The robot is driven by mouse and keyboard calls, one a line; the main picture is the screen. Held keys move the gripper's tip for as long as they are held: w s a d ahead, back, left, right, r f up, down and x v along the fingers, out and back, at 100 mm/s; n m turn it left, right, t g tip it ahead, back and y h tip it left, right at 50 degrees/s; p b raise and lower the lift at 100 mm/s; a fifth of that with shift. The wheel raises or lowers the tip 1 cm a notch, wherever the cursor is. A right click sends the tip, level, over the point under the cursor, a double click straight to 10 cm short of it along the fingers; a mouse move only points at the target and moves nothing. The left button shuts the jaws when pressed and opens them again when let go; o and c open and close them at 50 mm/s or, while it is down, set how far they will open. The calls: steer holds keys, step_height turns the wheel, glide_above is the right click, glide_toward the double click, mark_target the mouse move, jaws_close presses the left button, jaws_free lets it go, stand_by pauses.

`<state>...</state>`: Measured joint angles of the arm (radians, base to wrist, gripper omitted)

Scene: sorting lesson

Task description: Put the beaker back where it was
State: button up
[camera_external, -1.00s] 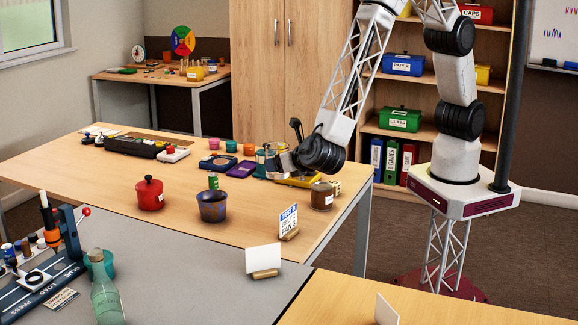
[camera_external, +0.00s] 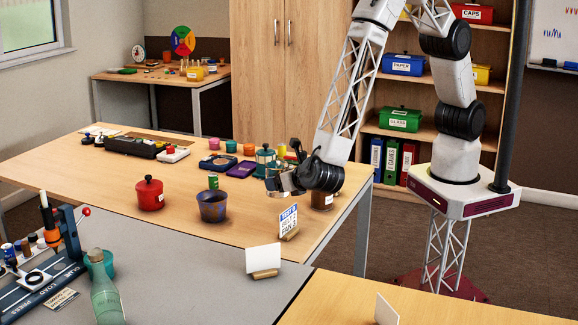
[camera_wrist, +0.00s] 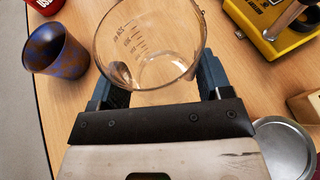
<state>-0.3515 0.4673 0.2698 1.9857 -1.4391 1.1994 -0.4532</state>
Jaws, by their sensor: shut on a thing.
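The clear glass beaker (camera_wrist: 150,45) with dark measuring marks sits between the two fingers of my gripper (camera_wrist: 158,80) in the wrist view. The fingers are shut on its sides, and I look down into its open, empty mouth. In the external view my gripper (camera_external: 276,182) is over the right part of the wooden table; the beaker is hard to make out there. I cannot tell whether its base touches the table.
A blue-brown cup (camera_external: 212,206) and a red lidded pot (camera_external: 150,194) stand left of my gripper. A brown jar (camera_external: 322,196) is close on the right, partly hidden. A yellow device (camera_wrist: 270,30) is nearby. A sign card (camera_external: 288,220) stands at the table's front edge.

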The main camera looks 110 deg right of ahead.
mark_target(281, 194)
steer(key=shift+f, duration=0.1)
steer(key=shift+f, duration=1.95)
steer(key=shift+f, duration=0.15)
steer(key=o, duration=1)
steer(key=shift+o, duration=0.2)
